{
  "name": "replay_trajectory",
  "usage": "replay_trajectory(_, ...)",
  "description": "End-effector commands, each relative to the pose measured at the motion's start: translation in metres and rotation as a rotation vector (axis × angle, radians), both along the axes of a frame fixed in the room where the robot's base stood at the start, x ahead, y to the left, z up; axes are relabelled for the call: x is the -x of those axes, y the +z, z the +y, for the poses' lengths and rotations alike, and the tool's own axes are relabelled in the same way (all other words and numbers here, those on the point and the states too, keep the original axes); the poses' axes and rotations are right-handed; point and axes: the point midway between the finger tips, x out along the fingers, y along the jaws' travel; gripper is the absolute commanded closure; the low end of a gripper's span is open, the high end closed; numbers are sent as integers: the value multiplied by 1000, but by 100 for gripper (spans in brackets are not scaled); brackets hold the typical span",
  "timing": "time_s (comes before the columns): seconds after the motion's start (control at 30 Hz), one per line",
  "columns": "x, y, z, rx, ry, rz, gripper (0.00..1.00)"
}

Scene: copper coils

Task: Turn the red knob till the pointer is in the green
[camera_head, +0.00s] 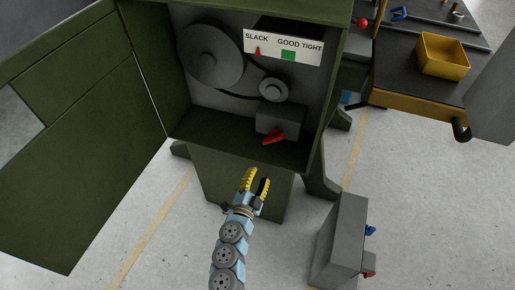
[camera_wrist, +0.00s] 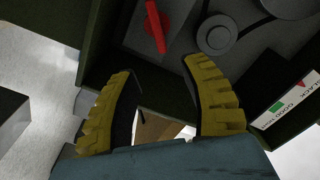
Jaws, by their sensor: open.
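The red knob (camera_head: 273,137) is a bar-shaped handle on a grey block (camera_head: 281,117) inside the green cabinet. In the wrist view the red knob (camera_wrist: 156,27) shows ahead of the fingers, near the top. The gauge plate (camera_head: 284,47) reads SLACK, GOOD and TIGHT. Its red pointer (camera_head: 258,51) stands under SLACK, left of the green patch (camera_head: 288,55). My gripper (camera_head: 256,181) is open and empty, in front of and below the knob, apart from it. Its yellow fingers (camera_wrist: 165,87) are spread wide in the wrist view.
The cabinet's open door (camera_head: 85,130) hangs at the left. Inside are a large grey pulley (camera_head: 210,55) and a small pulley (camera_head: 273,90) with a belt. A grey box (camera_head: 340,242) stands on the floor at right. A cart with a yellow bin (camera_head: 443,56) is at upper right.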

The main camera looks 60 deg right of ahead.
Motion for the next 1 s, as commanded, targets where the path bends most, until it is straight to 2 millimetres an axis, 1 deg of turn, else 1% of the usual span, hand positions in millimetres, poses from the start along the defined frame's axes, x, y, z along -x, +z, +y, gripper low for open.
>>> replay_trajectory(0.03, 0, -7, -3, -7, -1, -6, 54)
replay_trajectory(0.07, 0, -8, -4, -10, 0, -8, 54)
replay_trajectory(0.23, -3, -8, -11, -16, 4, -13, 54)
replay_trajectory(0.37, -6, -10, -24, -17, 4, -10, 54)
replay_trajectory(0.6, -13, -8, -59, -12, 1, -11, 54)
replay_trajectory(1.0, -26, -9, -110, -13, 1, -10, 54)
